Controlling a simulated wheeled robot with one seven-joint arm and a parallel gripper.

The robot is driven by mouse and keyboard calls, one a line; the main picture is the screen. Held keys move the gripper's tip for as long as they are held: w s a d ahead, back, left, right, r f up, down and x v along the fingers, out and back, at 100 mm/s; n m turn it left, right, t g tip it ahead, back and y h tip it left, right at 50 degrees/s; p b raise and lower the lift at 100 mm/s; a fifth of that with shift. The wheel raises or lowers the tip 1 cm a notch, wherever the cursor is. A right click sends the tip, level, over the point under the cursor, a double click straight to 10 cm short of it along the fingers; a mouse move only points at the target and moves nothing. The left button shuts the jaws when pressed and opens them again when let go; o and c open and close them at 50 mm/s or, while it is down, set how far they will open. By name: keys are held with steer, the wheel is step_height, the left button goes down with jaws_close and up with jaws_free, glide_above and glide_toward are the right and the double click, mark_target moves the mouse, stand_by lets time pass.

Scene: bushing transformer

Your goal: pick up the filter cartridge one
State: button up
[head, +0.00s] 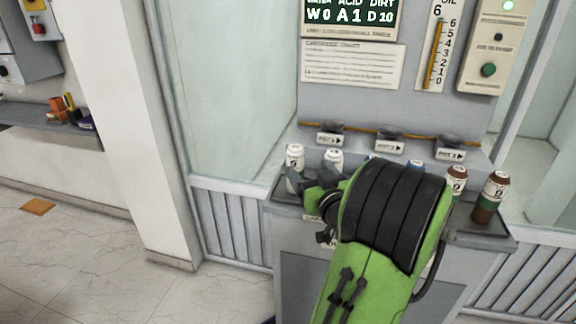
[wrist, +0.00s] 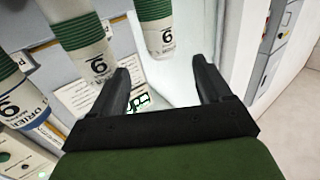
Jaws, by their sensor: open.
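Several filter cartridges stand in a row on a grey shelf (head: 490,228). The leftmost white cartridge (head: 294,158) and a second white one (head: 333,158) are at the left; two brown-topped cartridges (head: 455,180) (head: 491,197) are at the right. My arm hides much of the middle. I cannot read which one is number one. My gripper (head: 308,182) is open and low beside the leftmost white cartridge. In the wrist view my gripper (wrist: 161,68) is open and empty, with a white, green-banded cartridge (wrist: 167,41) ahead of the gap between its fingers, apart from them.
In the wrist view, another cartridge (wrist: 88,48) is just left of the left finger and a third (wrist: 18,98) is at the left edge. Port labels (head: 330,139) and a chart panel (head: 352,65) are behind the row. A white pillar (head: 122,110) stands left; open floor lies below it.

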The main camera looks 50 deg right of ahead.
mark_target(293, 148)
steer(key=p+x, duration=0.4)
steer(key=x, duration=0.7)
steer(key=shift+w+r+p, duration=0.1)
steer(key=shift+w+p, duration=0.15)
steer(key=shift+p, duration=0.1)
jaws_close()
